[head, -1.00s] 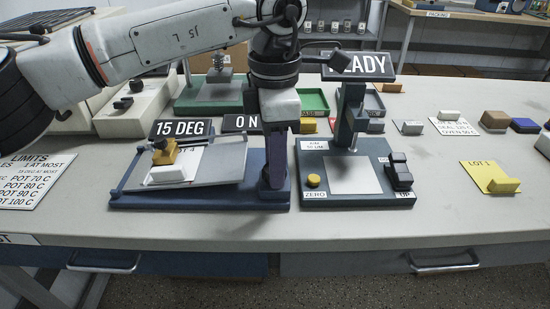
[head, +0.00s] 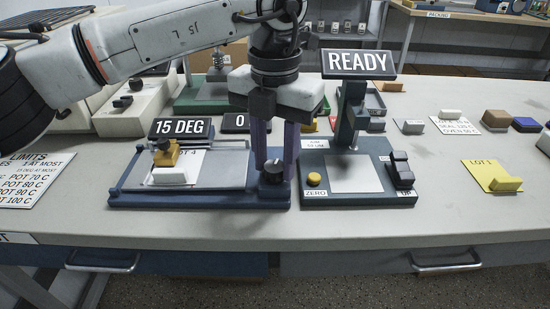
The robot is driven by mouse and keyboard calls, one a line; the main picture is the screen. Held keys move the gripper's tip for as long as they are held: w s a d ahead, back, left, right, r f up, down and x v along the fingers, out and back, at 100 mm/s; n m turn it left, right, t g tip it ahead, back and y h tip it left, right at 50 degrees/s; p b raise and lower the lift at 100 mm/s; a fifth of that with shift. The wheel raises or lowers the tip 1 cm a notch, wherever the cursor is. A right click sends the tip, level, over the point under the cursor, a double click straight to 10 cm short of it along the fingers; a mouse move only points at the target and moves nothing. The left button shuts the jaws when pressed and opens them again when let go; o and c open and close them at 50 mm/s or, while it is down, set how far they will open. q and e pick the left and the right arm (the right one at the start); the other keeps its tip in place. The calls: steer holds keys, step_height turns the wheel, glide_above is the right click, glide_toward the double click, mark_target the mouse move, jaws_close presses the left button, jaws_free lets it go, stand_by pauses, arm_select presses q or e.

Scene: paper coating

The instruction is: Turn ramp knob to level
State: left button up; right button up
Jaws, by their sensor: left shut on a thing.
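The ramp unit (head: 130,201) is a blue base at the left centre of the head view. Its grey plate (head: 222,170) lies about flat and carries a white block and a yellow clamp (head: 165,152). The dark ramp knob (head: 273,174) with a white mark sits at the base's right end. My left gripper (head: 275,160) points down with one finger on each side of the knob and is shut on it. A sign on the ramp reads 15 DEG (head: 181,128). The sign beside it (head: 235,123) shows a 0, with its right part hidden behind the gripper. My right gripper is not in view.
Close on the right stands a scale-like device with a ZERO button (head: 314,179), a black switch (head: 401,170) and a READY sign (head: 360,64). A yellow card (head: 490,165) with a block lies further right. The table's front strip is clear.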

mark_target(274, 166)
arm_select(q)
steer(key=n, duration=0.2)
steer(key=shift+n, duration=0.6)
steer(key=o, duration=1)
steer(key=shift+o, duration=0.2)
step_height(274, 166, up, 10)
steer(key=shift+r+p, duration=0.2)
steer(key=shift+p, duration=0.25)
